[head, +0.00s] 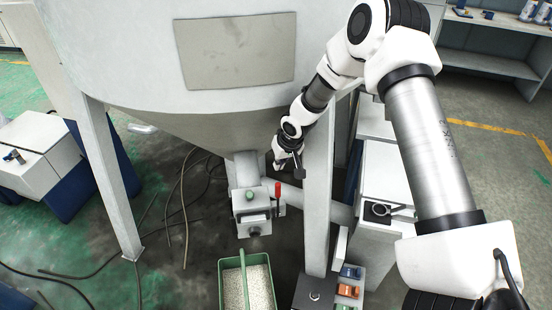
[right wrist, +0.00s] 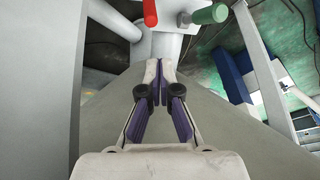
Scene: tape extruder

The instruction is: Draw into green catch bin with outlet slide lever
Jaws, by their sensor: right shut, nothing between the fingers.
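The green catch bin (head: 222,287) stands on the floor below the outlet and holds pale granules. The grey outlet box (head: 252,207) hangs under the big hopper's cone. It carries a green knob (head: 250,194) and an upright red handle (head: 278,196); I cannot tell which is the slide lever. In the right wrist view the red handle (right wrist: 150,12) and green knob (right wrist: 208,14) lie beyond the fingertips. My right gripper (head: 278,163) is shut and empty, above and behind the outlet box, apart from both handles. It also shows in the right wrist view (right wrist: 162,64). My left gripper is out of view.
The large hopper (head: 150,60) fills the upper left. A support leg (head: 318,200) stands right of the outlet, close to my right arm. Hoses (head: 185,200) lie on the floor at left. Small coloured blocks (head: 349,290) sit right of the bin.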

